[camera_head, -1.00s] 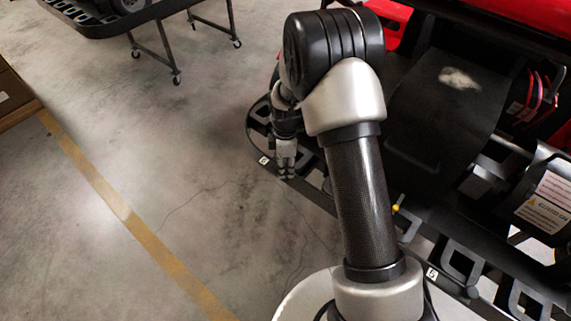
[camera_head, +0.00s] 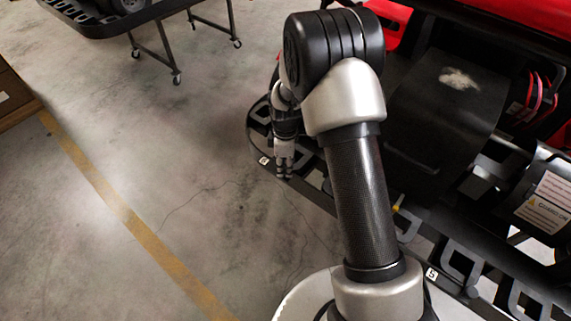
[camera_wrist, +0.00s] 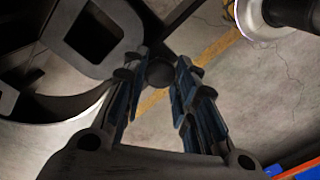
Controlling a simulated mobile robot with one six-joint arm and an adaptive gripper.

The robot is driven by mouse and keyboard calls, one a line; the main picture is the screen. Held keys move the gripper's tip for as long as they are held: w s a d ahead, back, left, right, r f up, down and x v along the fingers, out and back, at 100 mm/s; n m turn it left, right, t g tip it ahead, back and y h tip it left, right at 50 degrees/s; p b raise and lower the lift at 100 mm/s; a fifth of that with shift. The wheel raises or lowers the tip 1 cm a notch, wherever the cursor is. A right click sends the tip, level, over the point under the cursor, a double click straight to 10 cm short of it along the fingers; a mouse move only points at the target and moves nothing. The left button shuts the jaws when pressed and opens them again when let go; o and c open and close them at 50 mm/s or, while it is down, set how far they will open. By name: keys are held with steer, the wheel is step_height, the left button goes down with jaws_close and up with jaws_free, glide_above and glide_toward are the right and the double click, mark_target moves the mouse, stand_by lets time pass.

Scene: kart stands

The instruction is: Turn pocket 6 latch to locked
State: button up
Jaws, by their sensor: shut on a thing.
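My gripper (camera_head: 284,166) is at the outer edge of the black kart stand's rim (camera_head: 315,190), beside a small white label (camera_head: 264,160) too small to read. In the wrist view my gripper (camera_wrist: 161,75) has its two fingers drawn in around a dark round knob (camera_wrist: 160,72) at the fingertips, which seems to be the latch. The knob is hidden behind the fingers in the head view, so its turned position cannot be told. A rim pocket opening (camera_wrist: 93,30) shows left of the fingers in the wrist view.
My arm hides part of the stand. A second white label (camera_head: 431,274) marks the rim at the lower right. Open floor (camera_head: 190,150) with a yellow line (camera_head: 125,212) lies left.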

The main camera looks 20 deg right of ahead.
mark_target(285, 168)
steer(key=m, duration=0.4)
steer(key=shift+m, duration=0.3)
steer(key=m, duration=0.3)
steer(key=shift+m, duration=0.3)
steer(key=m, duration=0.3)
steer(key=shift+m, duration=2)
steer(key=o, duration=1.1)
step_height(285, 168, up, 12)
steer(key=shift+r, duration=0.1)
